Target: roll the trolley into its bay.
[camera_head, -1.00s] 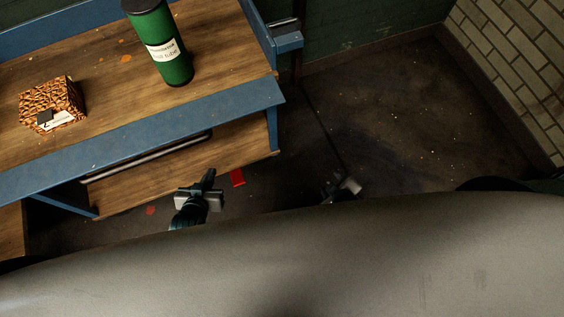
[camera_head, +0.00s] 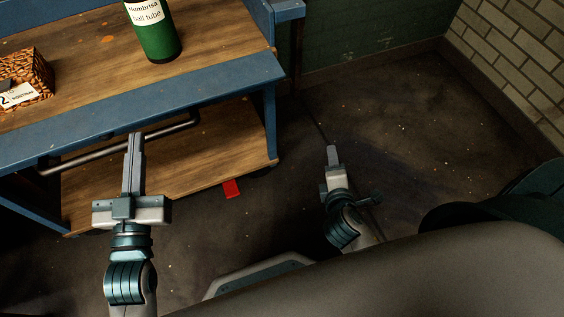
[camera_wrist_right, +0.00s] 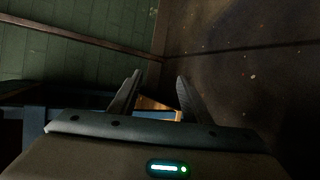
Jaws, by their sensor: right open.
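A blue-framed piece with a wooden top (camera_head: 200,50) and a lower wooden deck (camera_head: 215,155) stands at left in the head view. I cannot tell whether the deck is a separate trolley. A dark handle bar (camera_head: 75,160) runs below its blue front edge. My left gripper (camera_head: 134,140) reaches over the bar, its fingers overlapping it; whether they grip it is unclear. My right gripper (camera_head: 333,152) is over bare floor, right of the frame. In the right wrist view its fingers (camera_wrist_right: 156,82) are apart and empty, with blue frame and wood beyond.
A red patch (camera_head: 232,188) lies on the floor by the deck's corner. The floor (camera_head: 400,130) at right is clear up to the brick wall (camera_head: 520,45).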

